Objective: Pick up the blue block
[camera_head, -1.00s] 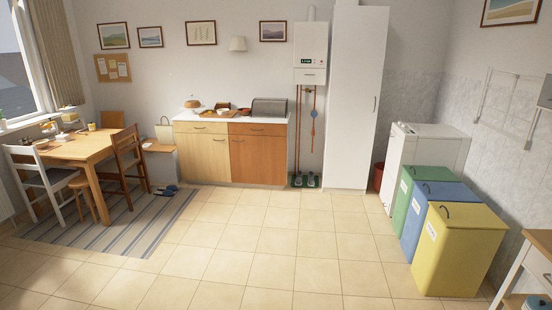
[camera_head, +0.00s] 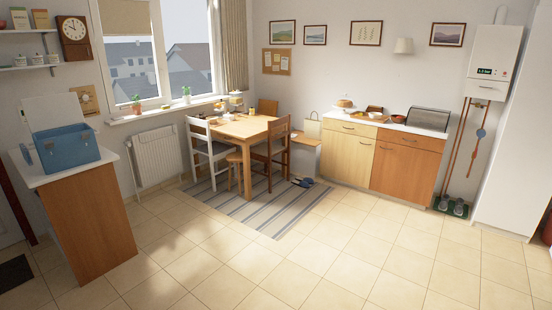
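I cannot make out a blue block in the head view. Neither of my grippers shows in the view.
The tiled floor (camera_head: 240,265) is clear in front. Chairs, a stool and the table stand on a striped rug (camera_head: 270,212). The brown cabinet (camera_head: 92,230) is at the left, the two-door sideboard (camera_head: 375,160) at the back right.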

